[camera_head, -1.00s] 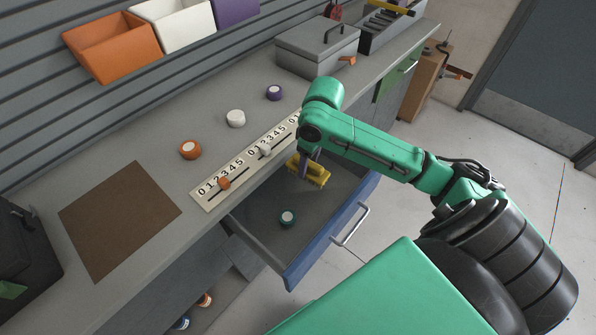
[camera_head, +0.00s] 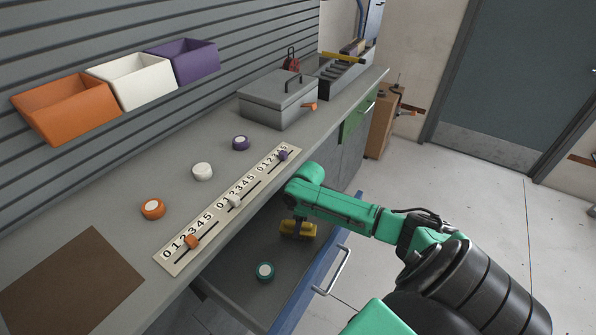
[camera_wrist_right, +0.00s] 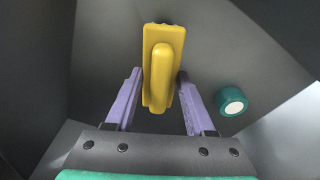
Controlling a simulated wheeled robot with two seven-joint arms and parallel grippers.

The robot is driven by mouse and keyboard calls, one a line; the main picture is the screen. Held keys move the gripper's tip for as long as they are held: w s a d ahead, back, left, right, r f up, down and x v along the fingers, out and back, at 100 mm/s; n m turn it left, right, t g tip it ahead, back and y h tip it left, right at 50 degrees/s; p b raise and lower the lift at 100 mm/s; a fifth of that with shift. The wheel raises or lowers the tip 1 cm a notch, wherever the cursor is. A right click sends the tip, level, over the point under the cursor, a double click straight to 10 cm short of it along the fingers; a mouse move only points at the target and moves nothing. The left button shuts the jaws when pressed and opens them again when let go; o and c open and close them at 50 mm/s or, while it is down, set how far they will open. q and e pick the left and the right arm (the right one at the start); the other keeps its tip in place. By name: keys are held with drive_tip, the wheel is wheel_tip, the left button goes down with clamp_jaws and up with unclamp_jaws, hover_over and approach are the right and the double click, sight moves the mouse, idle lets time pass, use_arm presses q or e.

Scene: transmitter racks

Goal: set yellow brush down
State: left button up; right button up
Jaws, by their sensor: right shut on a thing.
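The yellow brush (camera_head: 298,230) is inside the open blue-fronted drawer (camera_head: 306,289), toward its far end. My right gripper (camera_head: 300,213) reaches down into the drawer from above and is shut on the brush. In the right wrist view, its purple fingers (camera_wrist_right: 159,80) stand on either side of the brush's raised handle (camera_wrist_right: 161,75). Whether the brush touches the drawer floor is hard to tell. My left gripper is in no view.
A teal round roll (camera_head: 265,271) lies in the drawer near the brush. On the counter are a numbered slider strip (camera_head: 213,221), orange (camera_head: 152,209), white (camera_head: 203,171) and purple (camera_head: 241,143) rolls, a brown mat (camera_head: 70,285) and a grey box (camera_head: 279,101).

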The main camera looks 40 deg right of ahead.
drive_tip(key=shift+f, duration=0.85)
drive_tip(key=o, duration=1.3)
drive_tip(key=shift+f, duration=0.1)
drive_tip(key=r, duration=0.8)
drive_tip(key=s+d+r, duration=0.1)
drive_tip(key=r, duration=0.3)
drive_tip(key=shift+r+p, duration=0.1)
drive_tip(key=shift+p, duration=0.3)
